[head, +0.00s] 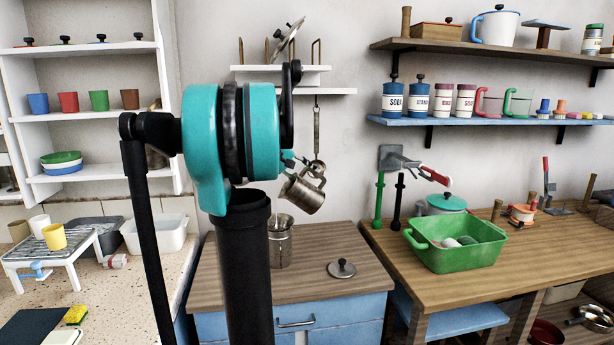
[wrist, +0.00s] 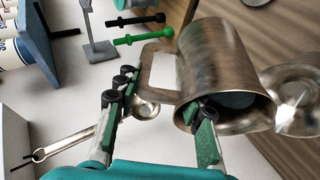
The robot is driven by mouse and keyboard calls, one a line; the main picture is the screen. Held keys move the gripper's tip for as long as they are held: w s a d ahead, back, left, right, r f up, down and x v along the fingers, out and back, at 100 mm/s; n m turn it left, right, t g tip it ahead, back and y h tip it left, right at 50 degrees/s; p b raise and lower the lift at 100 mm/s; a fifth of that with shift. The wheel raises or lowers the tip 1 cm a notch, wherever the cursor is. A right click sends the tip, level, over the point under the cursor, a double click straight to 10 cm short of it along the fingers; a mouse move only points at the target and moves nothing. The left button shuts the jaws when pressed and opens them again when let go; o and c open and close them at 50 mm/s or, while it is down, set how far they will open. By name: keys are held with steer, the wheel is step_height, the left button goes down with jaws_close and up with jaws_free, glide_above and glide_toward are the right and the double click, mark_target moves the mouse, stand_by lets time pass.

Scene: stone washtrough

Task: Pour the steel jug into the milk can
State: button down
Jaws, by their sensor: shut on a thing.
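The steel jug (head: 303,195) is tilted in the air, just above and slightly right of the milk can in the head view. In the wrist view the jug (wrist: 222,65) shows its handle on the left and its mouth at the lower right; something grey shows inside. My gripper (wrist: 160,118) is shut on the jug, one finger in front of its mouth. In the head view my gripper (head: 291,165) is partly hidden by my arm. The steel milk can (head: 280,248) stands upright and open on the wooden counter, its left side hidden by my arm. Its rim (wrist: 298,95) shows in the wrist view.
A round steel lid (head: 342,268) with a black knob lies on the counter right of the can. A steel ladle (head: 317,135) hangs from the wall shelf close behind the jug. A green tub (head: 455,245) stands on the right table.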

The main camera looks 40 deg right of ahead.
mark_target(298, 175)
steer(key=shift+w+a+h, duration=0.25)
steer(key=shift+a+h, duration=0.05)
steer(key=shift+a, duration=0.05)
steer(key=shift+w+a+f, duration=0.1)
steer(key=shift+a, duration=0.1)
stand_by(1.4)
steer(key=shift+w+a+g+h, duration=0.15)
steer(key=shift+a+g+h, duration=0.15)
steer(key=shift+h, duration=0.2)
stand_by(0.5)
steer(key=shift+w+f+n, duration=0.1)
steer(key=shift+n, duration=0.2)
steer(key=shift+w+a+f+h, duration=0.2)
steer(key=shift+a+h, duration=0.2)
steer(key=shift+h, duration=0.2)
steer(key=shift+w+a+g, duration=0.1)
steer(key=shift+a+g, duration=0.05)
steer(key=shift+g, duration=0.15)
stand_by(1.1)
steer(key=shift+w+a+f+h, duration=0.2)
steer(key=shift+a+h, duration=0.15)
steer(key=shift+h, duration=0.25)
